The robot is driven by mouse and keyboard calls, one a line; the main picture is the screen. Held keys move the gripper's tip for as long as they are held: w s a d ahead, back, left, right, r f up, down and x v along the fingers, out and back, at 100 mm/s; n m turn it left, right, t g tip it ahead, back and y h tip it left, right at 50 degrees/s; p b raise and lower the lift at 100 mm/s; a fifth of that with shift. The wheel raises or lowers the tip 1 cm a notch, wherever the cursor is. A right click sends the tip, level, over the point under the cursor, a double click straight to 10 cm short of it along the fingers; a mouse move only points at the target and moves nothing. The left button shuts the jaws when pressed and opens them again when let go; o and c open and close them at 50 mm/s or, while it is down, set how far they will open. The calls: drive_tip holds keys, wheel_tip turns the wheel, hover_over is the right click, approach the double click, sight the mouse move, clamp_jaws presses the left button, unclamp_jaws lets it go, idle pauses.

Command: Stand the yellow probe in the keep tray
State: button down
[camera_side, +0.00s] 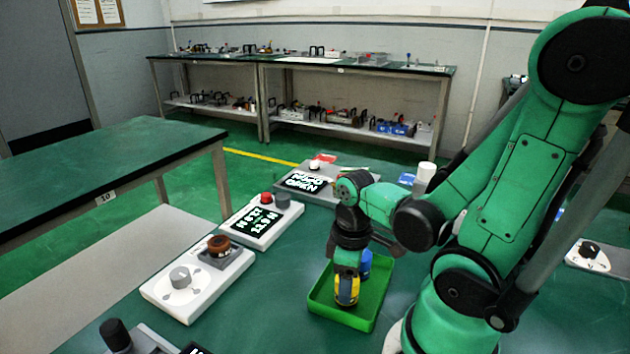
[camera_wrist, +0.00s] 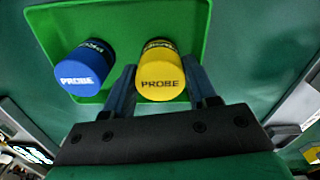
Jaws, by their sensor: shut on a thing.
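The yellow probe (camera_side: 346,290) is a short cylinder, upright within the green keep tray (camera_side: 326,317) in the side view. It also shows in the wrist view (camera_wrist: 160,75), labelled PROBE. My gripper (camera_side: 347,272) points down over the tray, its two fingers on either side of the yellow probe and shut on it. A blue probe (camera_wrist: 86,68) stands in the same tray (camera_wrist: 205,35), to the left in the wrist view; in the side view it (camera_side: 365,264) is partly behind my gripper. Whether the yellow probe's base touches the tray floor is hidden.
To the tray's left are a white box with a grey knob (camera_side: 180,277), a panel with a red button (camera_side: 266,198) and another panel (camera_side: 304,182) behind. A white cylinder (camera_side: 425,174) stands beyond the tray. The green tabletop in front of the tray is clear.

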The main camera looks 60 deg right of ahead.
drive_tip(key=shift+f, duration=0.25)
drive_tip(key=shift+f, duration=0.1)
drive_tip(key=c, duration=0.5)
unclamp_jaws()
drive_tip(key=shift+c, duration=0.2)
drive_tip(key=shift+r, duration=6.05)
drive_tip(key=w+a+m+t, duration=0.2)
drive_tip(key=w+a+t, duration=0.4)
drive_tip(key=w, duration=0.4)
drive_tip(key=shift+w+f+t, duration=0.2)
drive_tip(key=shift+f+t, duration=0.25)
drive_tip(key=shift+t, duration=0.15)
